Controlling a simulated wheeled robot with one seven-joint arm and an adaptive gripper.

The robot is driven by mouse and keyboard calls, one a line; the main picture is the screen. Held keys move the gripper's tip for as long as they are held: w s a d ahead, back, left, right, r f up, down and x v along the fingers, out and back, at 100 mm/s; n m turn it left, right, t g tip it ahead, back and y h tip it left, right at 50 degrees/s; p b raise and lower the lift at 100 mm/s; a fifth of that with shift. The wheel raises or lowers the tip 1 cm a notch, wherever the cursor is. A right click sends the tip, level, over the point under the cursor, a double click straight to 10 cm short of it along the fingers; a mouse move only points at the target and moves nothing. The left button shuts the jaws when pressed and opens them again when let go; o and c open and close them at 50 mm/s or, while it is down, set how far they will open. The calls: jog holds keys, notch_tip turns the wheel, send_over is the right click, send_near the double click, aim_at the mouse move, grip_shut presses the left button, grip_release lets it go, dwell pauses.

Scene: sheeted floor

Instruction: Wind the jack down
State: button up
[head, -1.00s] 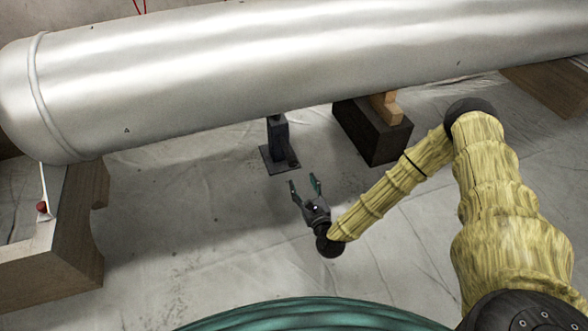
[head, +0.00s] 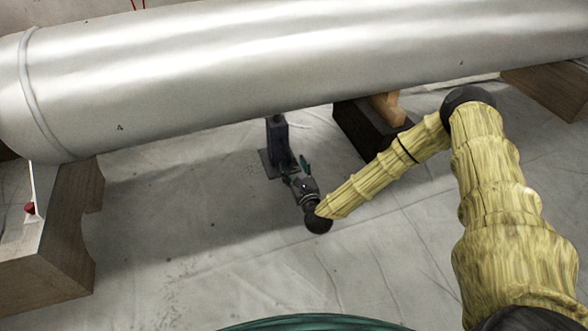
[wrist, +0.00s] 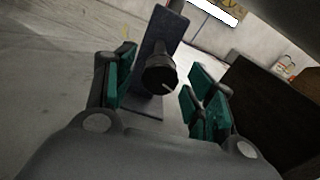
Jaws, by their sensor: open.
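The jack (head: 277,140) is a dark post on a flat base plate, standing on the sheeted floor under the large silver cylinder (head: 250,70). In the wrist view the jack's post (wrist: 160,50) rises behind a round black knob (wrist: 160,74) with a pale mark on its face. My gripper (head: 296,174) is at the front right of the jack's base, low over the floor. In the wrist view its green-padded fingers (wrist: 155,95) are spread, with the knob between them in the picture; contact does not show.
A dark block (head: 360,130) with a wooden wedge (head: 390,107) stands right of the jack. Another wooden support (head: 550,88) is far right. The floor left of my gripper is clear.

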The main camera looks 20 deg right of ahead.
jog(key=c, duration=1)
jog(key=n+p, duration=0.4)
jog(key=shift+r+n, duration=0.2)
jog(key=shift+n, duration=0.1)
jog(key=n+p, duration=0.5)
jog(key=n, duration=0.1)
jog(key=n+p, duration=0.4)
jog(key=n, duration=0.1)
jog(key=shift+n, duration=0.4)
jog(key=shift+f+n+p, duration=0.2)
jog(key=shift+n+p, duration=1.35)
jog(key=shift+n, duration=0.75)
jog(key=shift+f, duration=0.1)
